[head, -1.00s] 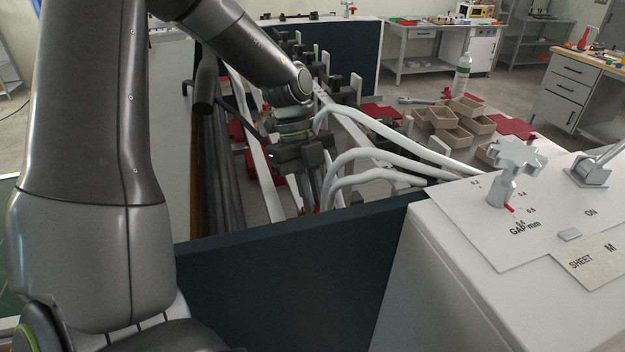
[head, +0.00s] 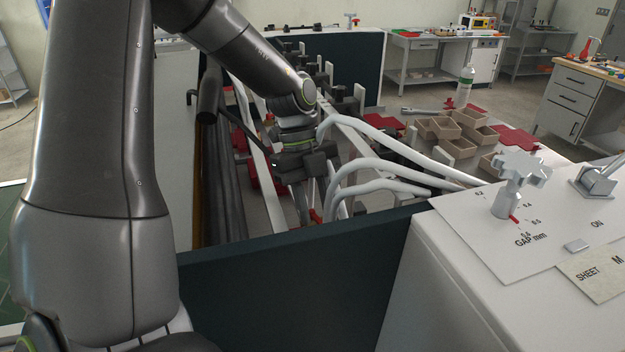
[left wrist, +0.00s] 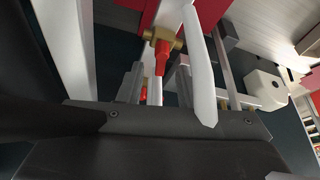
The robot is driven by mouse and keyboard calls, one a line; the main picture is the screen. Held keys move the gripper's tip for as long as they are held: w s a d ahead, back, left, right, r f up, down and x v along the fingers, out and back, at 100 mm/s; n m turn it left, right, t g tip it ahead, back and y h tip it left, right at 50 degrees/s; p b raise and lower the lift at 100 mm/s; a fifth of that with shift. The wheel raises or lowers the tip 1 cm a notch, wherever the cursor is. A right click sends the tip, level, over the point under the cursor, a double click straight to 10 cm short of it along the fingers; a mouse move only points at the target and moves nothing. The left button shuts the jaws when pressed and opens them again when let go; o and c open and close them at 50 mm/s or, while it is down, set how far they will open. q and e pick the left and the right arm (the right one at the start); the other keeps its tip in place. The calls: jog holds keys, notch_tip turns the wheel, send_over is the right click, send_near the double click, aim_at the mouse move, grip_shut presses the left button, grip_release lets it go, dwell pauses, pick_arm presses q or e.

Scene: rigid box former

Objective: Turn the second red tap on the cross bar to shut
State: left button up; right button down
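In the left wrist view a red tap (left wrist: 162,58) hangs from a brass valve body (left wrist: 155,36) on a pale bar. It is just beyond my left gripper's fingertips, roughly in line with the gap between them. My left gripper (left wrist: 158,82) is open, with a second red piece (left wrist: 144,93) showing between its fingers. In the head view my left gripper (head: 312,200) points down among white hoses inside the machine, beside a small red part (head: 315,215). I cannot tell which tap in the row either red piece is. My right gripper is not in view.
White hoses (head: 375,165) arch close to the right of my left gripper; one (left wrist: 200,75) crosses near its right finger. A dark front panel (head: 290,285) stands before it. A white control panel (head: 500,235) with a star knob (head: 521,170) is at right.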

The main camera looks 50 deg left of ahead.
pick_arm(q)
jog(key=b+v, duration=0.1)
jog(key=v, duration=1.6)
jog(key=shift+r+b, duration=0.2)
jog(key=shift+b, duration=0.15)
jog(key=shift+w, duration=0.1)
